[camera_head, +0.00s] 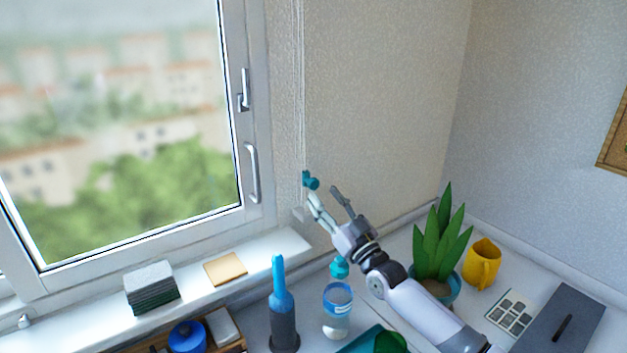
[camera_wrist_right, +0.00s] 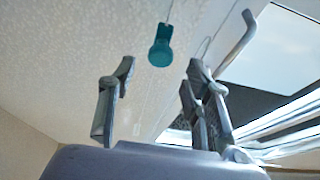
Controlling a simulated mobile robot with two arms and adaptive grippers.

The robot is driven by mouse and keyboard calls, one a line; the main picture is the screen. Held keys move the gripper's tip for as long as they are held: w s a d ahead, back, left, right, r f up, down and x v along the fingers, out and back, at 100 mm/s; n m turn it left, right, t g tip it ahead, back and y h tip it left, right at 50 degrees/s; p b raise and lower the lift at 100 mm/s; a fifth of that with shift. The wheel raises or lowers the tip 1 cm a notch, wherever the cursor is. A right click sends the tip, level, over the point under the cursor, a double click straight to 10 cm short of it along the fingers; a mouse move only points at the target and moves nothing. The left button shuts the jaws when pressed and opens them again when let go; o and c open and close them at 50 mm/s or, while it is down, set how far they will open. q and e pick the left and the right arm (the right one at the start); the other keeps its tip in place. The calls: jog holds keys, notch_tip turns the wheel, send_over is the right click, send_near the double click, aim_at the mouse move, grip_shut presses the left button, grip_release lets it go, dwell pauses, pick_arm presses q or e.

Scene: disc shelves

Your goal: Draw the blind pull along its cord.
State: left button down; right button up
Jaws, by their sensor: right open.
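The blind pull (camera_head: 310,181) is a small teal piece on a thin pale cord (camera_head: 301,90) that hangs beside the window frame. My right gripper (camera_head: 325,195) is open, its fingertips just below and to the right of the pull. In the right wrist view the pull (camera_wrist_right: 160,48) hangs beyond the open fingertips of the gripper (camera_wrist_right: 161,68), between their lines. A visible gap separates it from both fingers, and nothing is held. My left gripper is not in view.
The window handle (camera_head: 252,174) is left of the cord. A yellow mug (camera_head: 482,264) is further right. The wall right of the cord is clear.

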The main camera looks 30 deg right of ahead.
aim_at(315, 185)
jog(key=x, duration=0.6)
jog(key=shift+c, duration=0.6)
grip_shut()
